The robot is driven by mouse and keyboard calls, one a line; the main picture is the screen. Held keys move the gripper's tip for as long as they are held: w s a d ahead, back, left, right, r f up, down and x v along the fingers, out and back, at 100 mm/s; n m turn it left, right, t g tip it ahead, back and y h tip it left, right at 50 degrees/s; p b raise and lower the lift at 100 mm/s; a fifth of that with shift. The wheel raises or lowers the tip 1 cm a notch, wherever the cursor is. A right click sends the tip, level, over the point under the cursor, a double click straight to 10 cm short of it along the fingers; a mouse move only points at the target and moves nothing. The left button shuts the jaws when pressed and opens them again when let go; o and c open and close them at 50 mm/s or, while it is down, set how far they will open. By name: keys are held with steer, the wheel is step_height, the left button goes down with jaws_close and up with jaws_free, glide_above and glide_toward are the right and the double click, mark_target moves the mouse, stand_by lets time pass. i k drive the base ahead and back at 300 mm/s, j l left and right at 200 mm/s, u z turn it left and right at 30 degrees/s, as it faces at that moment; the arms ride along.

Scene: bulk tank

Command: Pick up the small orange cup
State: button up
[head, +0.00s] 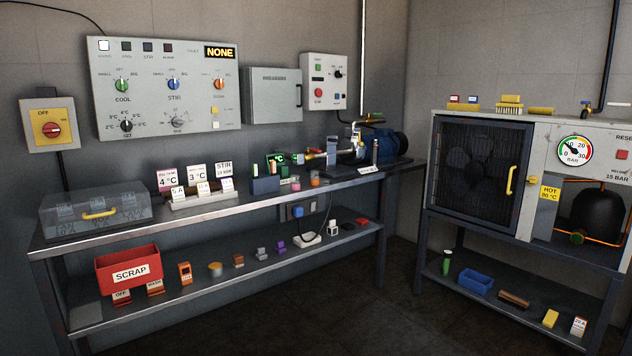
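A small orange cup-like piece (315,179) stands on the upper bench top, right of centre, in front of the pump and pipe fittings. It is small in the picture, so its opening is hard to make out. A low, round tan-orange piece with a greyish top (215,270) sits on the lower shelf; I cannot tell whether it is a cup. My gripper is not in view.
The bench top (130,232) holds a clear-lidded box (96,210), label cards (197,178) and a pump (375,148). The lower shelf holds a red SCRAP bin (128,270) and several small items. Dark floor (370,290) lies open between bench and oven cabinet (478,175).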

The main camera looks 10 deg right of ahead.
mark_target(315, 179)
steer(key=z, duration=0.35)
steer(key=i+j+z, duration=0.35)
steer(key=i, duration=0.2)
steer(key=i+j+z, duration=0.35)
steer(key=i, duration=0.15)
